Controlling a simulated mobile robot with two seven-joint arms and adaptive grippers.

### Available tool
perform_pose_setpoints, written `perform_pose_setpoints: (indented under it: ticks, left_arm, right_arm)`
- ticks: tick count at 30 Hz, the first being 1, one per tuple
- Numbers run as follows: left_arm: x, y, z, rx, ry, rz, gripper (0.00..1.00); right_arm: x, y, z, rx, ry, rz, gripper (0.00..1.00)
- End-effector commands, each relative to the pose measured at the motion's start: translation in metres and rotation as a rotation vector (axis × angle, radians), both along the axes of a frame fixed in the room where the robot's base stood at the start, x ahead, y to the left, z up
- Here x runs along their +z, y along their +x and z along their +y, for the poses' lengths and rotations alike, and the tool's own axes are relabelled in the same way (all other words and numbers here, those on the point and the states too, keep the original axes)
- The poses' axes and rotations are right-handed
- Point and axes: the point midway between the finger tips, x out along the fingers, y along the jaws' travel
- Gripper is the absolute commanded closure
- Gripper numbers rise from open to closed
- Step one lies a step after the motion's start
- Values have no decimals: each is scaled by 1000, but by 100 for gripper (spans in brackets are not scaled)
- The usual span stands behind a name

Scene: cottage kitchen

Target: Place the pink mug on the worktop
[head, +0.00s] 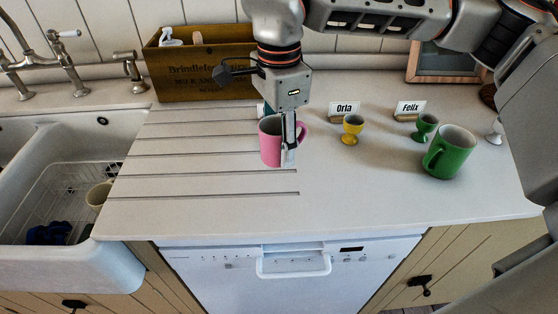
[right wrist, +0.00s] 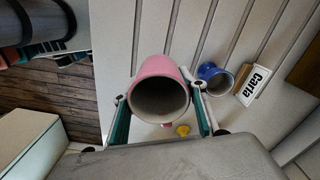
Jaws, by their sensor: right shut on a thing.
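The pink mug (head: 269,146) is upright over the grooved draining part of the worktop (head: 350,190). I cannot tell whether its base touches the surface. My right gripper (head: 289,150) comes down from above and is shut on the mug, near its handle side in the head view. In the right wrist view the pink mug (right wrist: 160,90) sits between the two fingers of my right gripper (right wrist: 162,112), its open mouth facing the camera. My left gripper is not in view.
A yellow egg cup (head: 352,130), a green egg cup (head: 425,127) and a green mug (head: 450,153) stand to the right, near name cards. The sink (head: 60,190) is left. Front-right worktop is clear.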

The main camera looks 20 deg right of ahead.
Motion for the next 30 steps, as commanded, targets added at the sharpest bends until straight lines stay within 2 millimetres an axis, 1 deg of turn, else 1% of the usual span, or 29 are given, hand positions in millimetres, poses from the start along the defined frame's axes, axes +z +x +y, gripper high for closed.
perform_pose_setpoints:
  ticks: [1,5,7,12,15,22,26,27,29,30]
  left_arm:
    - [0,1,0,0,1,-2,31]
    - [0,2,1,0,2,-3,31]
    - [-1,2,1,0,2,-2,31]
    - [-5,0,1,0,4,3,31]
    - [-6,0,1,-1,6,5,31]
    - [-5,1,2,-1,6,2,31]
    - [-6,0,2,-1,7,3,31]
    - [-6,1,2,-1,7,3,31]
    - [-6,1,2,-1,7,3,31]
    - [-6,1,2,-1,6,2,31]
  right_arm:
    - [-4,0,0,-1,1,0,85]
    - [-10,0,0,-1,0,-1,85]
    - [-16,0,0,-1,0,0,85]
    - [-42,0,0,0,0,3,85]
    - [-50,0,0,-1,0,0,85]
    - [-50,0,0,-1,0,-2,85]
    - [-53,0,0,-1,0,-1,85]
    - [-54,0,0,0,-1,-1,56]
    - [-53,0,0,0,0,-1,41]
    - [-53,0,0,-1,-1,-1,41]
